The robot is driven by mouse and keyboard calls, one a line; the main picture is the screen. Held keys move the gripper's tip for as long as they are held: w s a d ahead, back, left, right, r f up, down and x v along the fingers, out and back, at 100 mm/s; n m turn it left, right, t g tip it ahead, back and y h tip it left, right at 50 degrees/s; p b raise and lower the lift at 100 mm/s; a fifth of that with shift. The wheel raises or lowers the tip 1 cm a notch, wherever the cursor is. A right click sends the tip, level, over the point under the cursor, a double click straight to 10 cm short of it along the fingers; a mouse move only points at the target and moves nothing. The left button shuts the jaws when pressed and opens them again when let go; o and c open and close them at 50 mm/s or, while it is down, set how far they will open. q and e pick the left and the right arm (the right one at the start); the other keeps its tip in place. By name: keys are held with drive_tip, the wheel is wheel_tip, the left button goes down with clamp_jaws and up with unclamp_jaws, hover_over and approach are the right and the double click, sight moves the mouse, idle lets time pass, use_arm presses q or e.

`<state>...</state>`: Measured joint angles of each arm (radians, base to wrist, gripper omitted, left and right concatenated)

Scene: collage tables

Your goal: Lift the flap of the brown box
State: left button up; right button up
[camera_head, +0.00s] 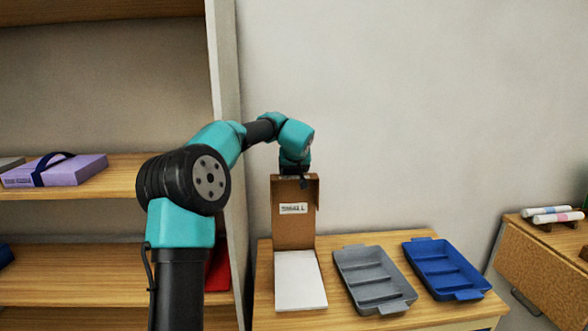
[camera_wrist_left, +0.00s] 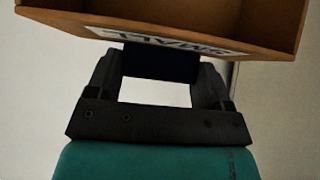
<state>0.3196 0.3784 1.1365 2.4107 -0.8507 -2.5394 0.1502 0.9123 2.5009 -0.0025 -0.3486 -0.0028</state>
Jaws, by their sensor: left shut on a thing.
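The brown box stands on the wooden table with its flap (camera_head: 293,225) raised upright at the back; a white label is on the flap's inner face. The box's body shows a white top surface (camera_head: 299,280) in front of the flap. My left gripper (camera_head: 295,178) is at the flap's top edge, shut on it. In the left wrist view the flap (camera_wrist_left: 180,22) crosses the top, with part of its label showing upside down, and my left gripper (camera_wrist_left: 160,62) reaches to its edge, the fingers around a dark tab. My right gripper is not in view.
A grey tray (camera_head: 345,255) and a blue tray (camera_head: 418,248) lie right of the box on the table (camera_head: 263,300). A shelf with a purple box (camera_head: 75,172) stands at left. Rolled items (camera_head: 546,211) rest on another table at right.

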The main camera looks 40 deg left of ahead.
use_arm(q)
drive_tip(key=shift+f, duration=0.1)
drive_tip(key=o, duration=1.3)
drive_tip(key=v, duration=1.7)
drive_tip(key=shift+s+r, duration=0.15)
drive_tip(key=shift+r, duration=0.1)
drive_tip(key=shift+d, duration=0.1)
